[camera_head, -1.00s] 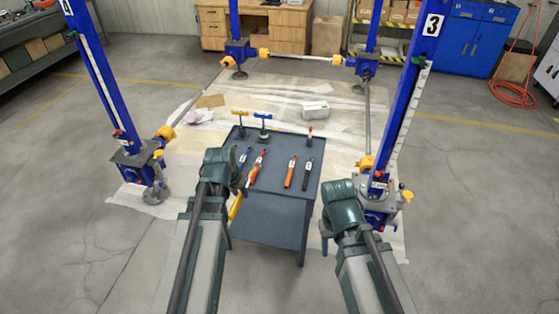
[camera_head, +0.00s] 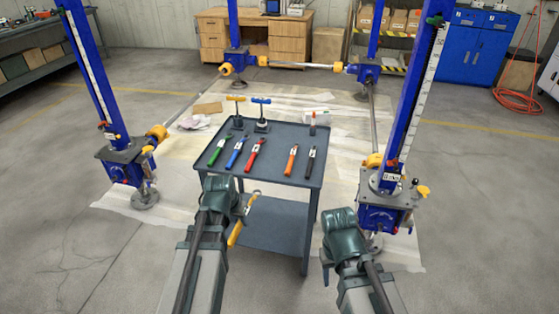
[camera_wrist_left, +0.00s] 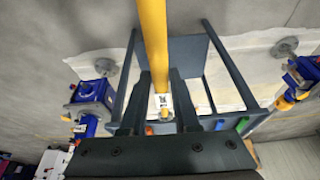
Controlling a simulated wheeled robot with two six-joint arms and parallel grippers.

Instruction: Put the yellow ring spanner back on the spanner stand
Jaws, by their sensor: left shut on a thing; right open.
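My left gripper (camera_head: 240,212) is shut on the yellow ring spanner (camera_head: 237,233), which hangs tilted in front of the trolley's near edge. In the left wrist view the yellow handle (camera_wrist_left: 154,45) passes between the two fingers (camera_wrist_left: 153,80). On the trolley top stand two small posts, one with a yellow T-shaped top (camera_head: 236,99) and one with a blue T-shaped top (camera_head: 261,101). I cannot tell which thing is the spanner stand. My right gripper (camera_head: 327,266) is open, low at the trolley's right; its fingers are mostly hidden.
The dark trolley (camera_head: 285,173) carries green (camera_head: 217,153), blue (camera_head: 236,153), red (camera_head: 255,155), orange (camera_head: 291,160) and black (camera_head: 311,162) handled tools in a row. Blue jack columns stand left (camera_head: 92,75) and right (camera_head: 418,90). The trolley's near strip is bare.

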